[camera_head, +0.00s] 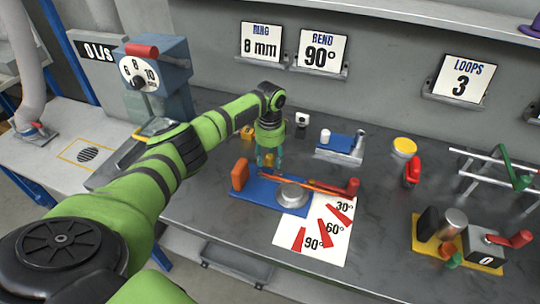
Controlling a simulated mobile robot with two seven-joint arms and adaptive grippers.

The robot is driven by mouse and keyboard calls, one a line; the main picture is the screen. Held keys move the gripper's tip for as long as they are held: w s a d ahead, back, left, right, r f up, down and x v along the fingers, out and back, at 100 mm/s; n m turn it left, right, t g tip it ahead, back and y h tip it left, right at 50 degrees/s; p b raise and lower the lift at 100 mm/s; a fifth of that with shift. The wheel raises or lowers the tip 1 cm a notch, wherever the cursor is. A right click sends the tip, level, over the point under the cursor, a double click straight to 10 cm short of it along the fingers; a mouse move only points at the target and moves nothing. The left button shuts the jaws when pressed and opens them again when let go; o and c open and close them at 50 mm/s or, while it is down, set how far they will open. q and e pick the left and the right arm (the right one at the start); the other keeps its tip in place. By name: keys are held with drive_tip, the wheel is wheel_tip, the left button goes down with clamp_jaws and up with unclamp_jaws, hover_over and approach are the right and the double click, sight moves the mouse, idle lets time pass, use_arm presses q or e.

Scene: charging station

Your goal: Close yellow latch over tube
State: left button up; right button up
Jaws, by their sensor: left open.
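The bender has a blue base (262,193) on the grey bench, with a round grey die (291,195) on it. An orange block (239,174) stands at its left end. A thin orange-brown bar or tube (312,186) runs across it towards a red grip (352,187) at the right. My left gripper (268,160) points down at the back edge of the blue base, left of the die. Its teal fingers are open, with nothing visibly held. I cannot make out the yellow latch clearly; the gripper may hide it. My right gripper is not in view.
A white angle card (314,245) lies in front of the bender. A yellow-based device (480,256) and a metal rack (500,175) are at the right. A dial box (150,70) is back left.

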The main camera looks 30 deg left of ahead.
use_arm(q)
clamp_jaws()
drive_tip(key=n+p, duration=0.3)
drive_tip(key=n, duration=0.1)
drive_tip(key=shift+s+r, duration=0.1)
drive_tip(key=shift+r, duration=0.05)
drive_tip(key=n+p, duration=0.2)
drive_tip(key=n, duration=0.2)
drive_tip(key=shift+d+n, duration=0.1)
drive_tip(key=shift+n, duration=0.2)
drive_tip(key=n+p, duration=0.1)
drive_tip(key=n, duration=0.3)
drive_tip(key=shift+p, duration=0.4)
drive_tip(key=n+p, duration=0.1)
drive_tip(key=n, duration=0.4)
drive_tip(key=shift+f, duration=0.2)
drive_tip(key=shift+n, duration=0.3)
